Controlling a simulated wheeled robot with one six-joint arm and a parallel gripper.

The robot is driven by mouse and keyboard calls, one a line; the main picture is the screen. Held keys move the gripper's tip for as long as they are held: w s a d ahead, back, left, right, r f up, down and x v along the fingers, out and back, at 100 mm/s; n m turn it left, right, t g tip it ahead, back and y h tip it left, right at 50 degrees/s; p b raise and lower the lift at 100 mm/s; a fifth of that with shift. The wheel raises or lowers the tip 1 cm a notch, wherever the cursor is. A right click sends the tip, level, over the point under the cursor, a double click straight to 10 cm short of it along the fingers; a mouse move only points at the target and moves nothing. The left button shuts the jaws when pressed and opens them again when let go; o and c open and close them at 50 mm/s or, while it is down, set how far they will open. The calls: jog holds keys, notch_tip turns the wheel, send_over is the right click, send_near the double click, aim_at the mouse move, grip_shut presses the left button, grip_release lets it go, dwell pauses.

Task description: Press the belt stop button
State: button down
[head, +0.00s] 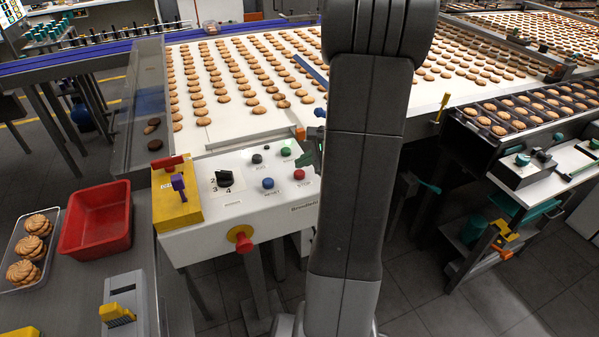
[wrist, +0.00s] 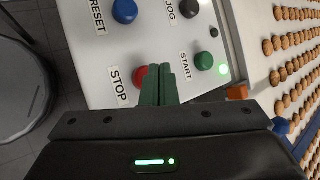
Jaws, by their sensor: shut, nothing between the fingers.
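The red STOP button (head: 299,174) is on the sloped white control panel (head: 213,216), at the right end of its lower row. In the wrist view the red button (wrist: 139,77) shows beside its STOP label, partly hidden by my left finger. My gripper (wrist: 159,68) is shut and empty, its green fingers over the panel with the tips at the button's right edge. I cannot tell whether they touch it. In the head view my green gripper (head: 306,158) shows just above the button, partly hidden behind my arm.
The green START button (wrist: 203,61), blue RESET button (wrist: 125,11) and black JOG button (wrist: 189,8) are close by. A red mushroom button (head: 242,242) juts from the panel's front. A yellow box (head: 177,208) stands at the panel's left. The biscuit belt (head: 231,130) lies behind.

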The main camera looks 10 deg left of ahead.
aim_at(304, 174)
dwell(0.8)
jog(key=shift+f+b, duration=0.35)
jog(key=shift+f, duration=0.1)
jog(key=shift+f+b, duration=0.5)
jog(key=shift+f, duration=0.1)
dwell(0.5)
jog(key=shift+r, duration=0.15)
jog(key=shift+r+p, duration=0.8)
jog(key=shift+r, duration=0.1)
jog(key=shift+r, duration=0.1)
notch_tip(304, 174, up, 5)
jog(key=p, duration=0.4)
dwell(0.7)
